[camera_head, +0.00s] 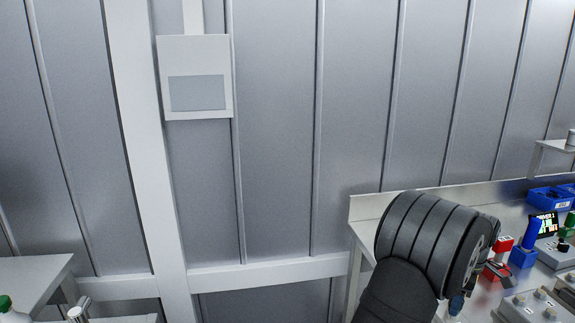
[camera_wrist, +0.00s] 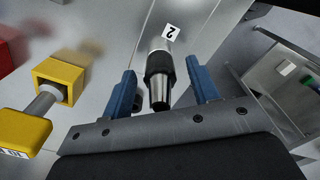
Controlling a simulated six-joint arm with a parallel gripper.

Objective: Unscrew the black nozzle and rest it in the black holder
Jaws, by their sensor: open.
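In the wrist view my gripper (camera_wrist: 162,90) is open, with one blue finger on each side of a metal-tipped nozzle with a black collar (camera_wrist: 159,64). The nozzle sits between the fingers with a gap visible on both sides, its silver tip pointing toward the gripper's base. A white tag marked "2" lies just beyond it. I cannot make out the black holder in either view. In the head view my arm covers the left part of the bench, and the nozzle cannot be made out there.
A yellow square holder (camera_wrist: 60,80) with a yellow-handled piece (camera_wrist: 22,132) stands left of the gripper. A red block (camera_wrist: 12,48) is at the far left. In the head view, a blue holder (camera_head: 523,258), blue bins (camera_head: 548,199) and grey boxes (camera_head: 530,308) crowd the bench.

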